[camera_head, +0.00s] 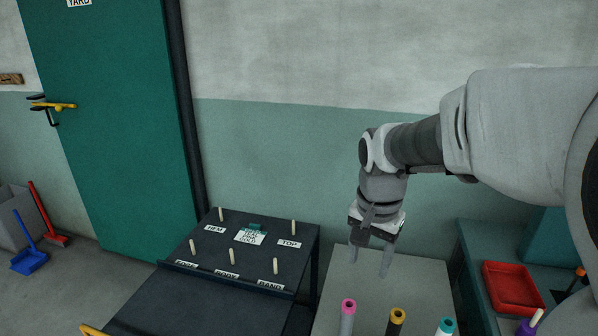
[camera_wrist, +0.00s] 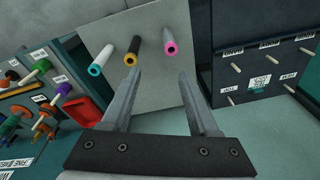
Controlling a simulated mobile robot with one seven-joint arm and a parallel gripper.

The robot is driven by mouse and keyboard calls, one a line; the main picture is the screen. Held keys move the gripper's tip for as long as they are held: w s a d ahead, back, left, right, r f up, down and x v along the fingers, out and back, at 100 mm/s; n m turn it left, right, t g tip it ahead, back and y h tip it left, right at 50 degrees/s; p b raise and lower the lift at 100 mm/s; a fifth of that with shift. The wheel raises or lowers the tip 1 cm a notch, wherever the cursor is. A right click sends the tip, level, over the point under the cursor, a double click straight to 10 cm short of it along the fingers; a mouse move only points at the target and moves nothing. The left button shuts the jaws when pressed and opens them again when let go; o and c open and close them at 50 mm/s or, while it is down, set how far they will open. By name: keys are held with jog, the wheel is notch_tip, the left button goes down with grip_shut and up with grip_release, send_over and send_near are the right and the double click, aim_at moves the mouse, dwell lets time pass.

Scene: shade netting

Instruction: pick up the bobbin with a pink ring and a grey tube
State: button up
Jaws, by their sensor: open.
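The bobbin with a pink ring and a grey tube (camera_head: 347,319) stands upright on a light grey stand (camera_head: 425,275), at the left of a row of three in the head view. The same bobbin shows in the wrist view (camera_wrist: 163,33), beyond the fingertips and nearer the right finger. My gripper (camera_head: 370,266) is open and empty above the stand, apart from the bobbin. Its two fingers also show in the wrist view (camera_wrist: 159,72). The lower part of the bobbin is cut off by the head view's bottom edge.
A bobbin with a yellow ring and black tube (camera_head: 397,319) and one with a teal ring and white tube (camera_head: 445,327) stand beside it. A dark pegboard (camera_head: 265,263) with labelled, empty pegs is left. A red tray (camera_head: 512,290) and more bobbins are right.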

jog(key=w+f+m+b, duration=0.1)
jog(key=w+f+b, duration=0.1)
jog(key=f, duration=1)
jog(key=w+f+m+g+b, duration=0.1)
jog(key=w+f+b, duration=0.1)
jog(key=f, duration=1)
jog(key=shift+w+m, duration=0.4)
jog(key=shift+w, duration=0.25)
jog(key=shift+a, duration=0.1)
grip_shut()
